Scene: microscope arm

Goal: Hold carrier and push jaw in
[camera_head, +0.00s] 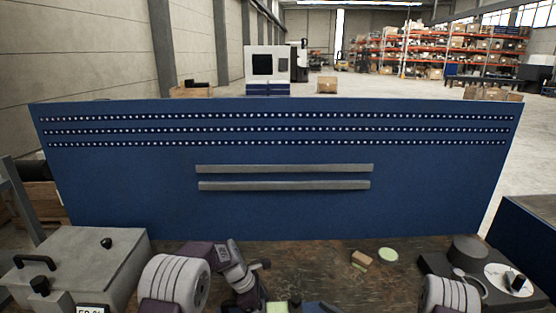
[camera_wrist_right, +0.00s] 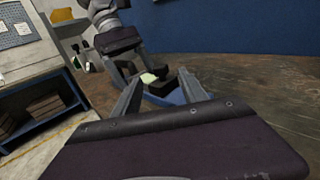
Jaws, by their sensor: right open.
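In the right wrist view my right gripper (camera_wrist_right: 160,98) is open, its two grey fingers spread and empty. Just past the fingertips lies a blue part (camera_wrist_right: 178,88) on the bench, with a dark block (camera_wrist_right: 162,86) and a small pale piece (camera_wrist_right: 149,78) at it. I cannot tell which is the carrier and which the jaw. My left arm comes down at the far side of this part, its wrist (camera_wrist_right: 118,40) close to it. Its fingertips are not clear. In the head view the blue part shows only partly at the bottom edge (camera_head: 312,306).
A tall blue panel (camera_head: 130,190) stands behind the brown bench (camera_head: 320,262). A grey box with a handle (camera_head: 80,260) is at left. A small wooden block (camera_head: 362,257) and a green disc (camera_head: 388,254) lie mid-right. A dark instrument base with a dial (camera_head: 510,280) is at right.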

